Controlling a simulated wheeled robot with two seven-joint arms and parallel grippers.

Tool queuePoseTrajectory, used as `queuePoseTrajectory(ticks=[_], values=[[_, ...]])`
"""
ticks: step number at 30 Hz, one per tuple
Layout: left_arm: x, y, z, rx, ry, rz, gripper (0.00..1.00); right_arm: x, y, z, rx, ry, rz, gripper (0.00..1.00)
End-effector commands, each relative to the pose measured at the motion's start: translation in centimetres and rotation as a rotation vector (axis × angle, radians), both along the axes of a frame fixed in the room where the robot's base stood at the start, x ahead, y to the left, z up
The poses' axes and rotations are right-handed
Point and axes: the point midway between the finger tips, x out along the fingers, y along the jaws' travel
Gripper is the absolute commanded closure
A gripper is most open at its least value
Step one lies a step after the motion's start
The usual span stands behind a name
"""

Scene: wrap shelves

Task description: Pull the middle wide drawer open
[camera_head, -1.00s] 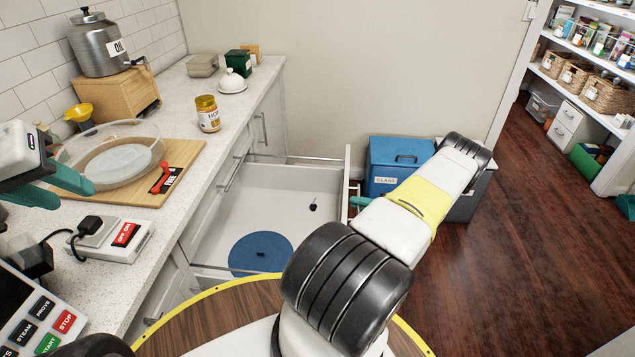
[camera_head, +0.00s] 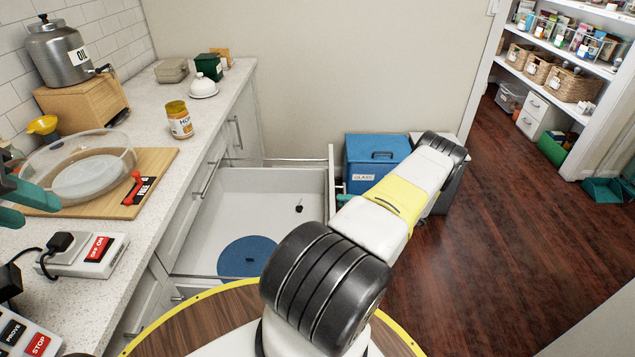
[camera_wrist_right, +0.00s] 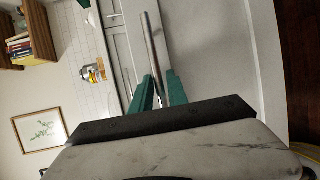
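The wide drawer (camera_head: 283,190) stands pulled out from the counter, its white inside showing. A round blue disc (camera_head: 247,257) and a small dark object (camera_head: 299,207) lie in it. My right arm crosses beyond the drawer front; a bit of the teal right gripper (camera_head: 343,199) shows at the front's outer side. In the right wrist view, the right gripper's teal fingers (camera_wrist_right: 161,76) close around the silver bar handle (camera_wrist_right: 151,42), one on each side. My left gripper (camera_head: 42,210) is cut off by the left edge, over the counter, its teal fingers apart and empty.
A blue bin (camera_head: 377,157) stands close beyond the drawer front. The counter (camera_head: 215,105) holds a jar (camera_head: 179,120), a wooden board (camera_head: 150,175) with a glass bowl, and a switch box (camera_head: 85,255). A round wooden top (camera_head: 190,320) is near me. Dark floor lies open at right.

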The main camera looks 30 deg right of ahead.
Motion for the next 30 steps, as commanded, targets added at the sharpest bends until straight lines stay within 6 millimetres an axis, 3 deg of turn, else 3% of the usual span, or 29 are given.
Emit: queuePoseTrajectory(ticks=[5,18,30], values=[[0.0,0.0,0.0,0.000,0.000,0.000,0.64,-0.5,-0.4,0.1,-0.001,0.001,-0.002,0.80],[0.0,0.0,0.0,0.000,0.000,0.000,0.64,-5.9,-3.9,1.3,-0.001,-0.001,-0.002,0.80],[0.0,0.0,0.0,0.000,0.000,0.000,0.64,-6.4,-4.2,1.4,0.000,0.000,0.000,0.80]])
